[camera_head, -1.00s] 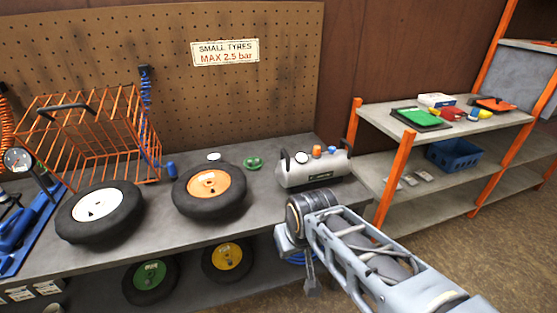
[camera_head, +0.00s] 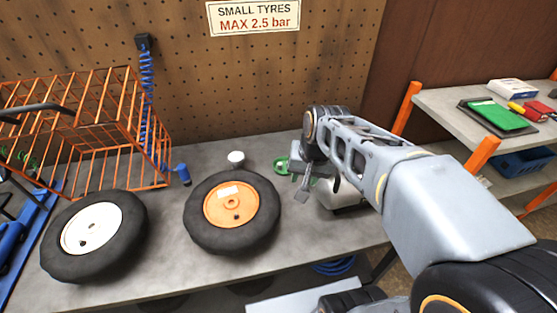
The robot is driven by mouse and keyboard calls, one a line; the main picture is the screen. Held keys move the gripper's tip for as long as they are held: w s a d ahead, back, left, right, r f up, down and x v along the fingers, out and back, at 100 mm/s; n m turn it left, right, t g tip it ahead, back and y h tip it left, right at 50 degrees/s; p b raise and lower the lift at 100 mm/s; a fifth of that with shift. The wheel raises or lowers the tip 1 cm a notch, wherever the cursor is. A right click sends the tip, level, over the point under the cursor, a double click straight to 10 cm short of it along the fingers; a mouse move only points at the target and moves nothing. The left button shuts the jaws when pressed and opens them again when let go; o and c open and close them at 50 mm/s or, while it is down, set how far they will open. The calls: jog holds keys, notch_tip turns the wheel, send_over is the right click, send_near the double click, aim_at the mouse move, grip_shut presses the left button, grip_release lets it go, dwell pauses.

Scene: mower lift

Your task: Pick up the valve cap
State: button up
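I cannot make out a valve cap for certain. A small green dish (camera_head: 281,165) lies on the grey workbench (camera_head: 205,156), partly hidden by my gripper. A small white round item (camera_head: 236,158) stands on the bench to the left of the dish. My gripper (camera_head: 302,190) points down over the right side of the dish. Its fingers are small and dark here, and I cannot tell how far apart they are or whether they hold anything.
A wheel with an orange hub (camera_head: 245,218) and one with a white hub (camera_head: 76,242) lie on the bench. An orange wire basket (camera_head: 100,138) stands at the left. Shelves (camera_head: 455,118) stand at the right.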

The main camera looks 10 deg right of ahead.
jog(key=w+d+m+g+y, duration=0.1)
jog(key=w+d+m+y, duration=0.1)
jog(key=w+m, duration=0.8)
jog(key=m+g+y, duration=0.1)
jog(key=m+y, duration=0.2)
jog(key=m, duration=0.1)
send_near(280, 164)
jog(key=shift+w+a+f+y, duration=0.15)
jog(key=shift+a+f, duration=0.1)
jog(key=shift+f, duration=0.3)
jog(key=shift+w+a+f+y, duration=0.15)
jog(key=shift+a+f, duration=0.1)
jog(key=shift+f, duration=0.35)
jog(key=shift+p+x, duration=0.65)
jog(key=shift+x, duration=2.75)
jog(key=shift+s+d, duration=0.1)
jog(key=shift+s, duration=0.05)
jog(key=c, duration=0.7)
jog(key=shift+o, duration=0.2)
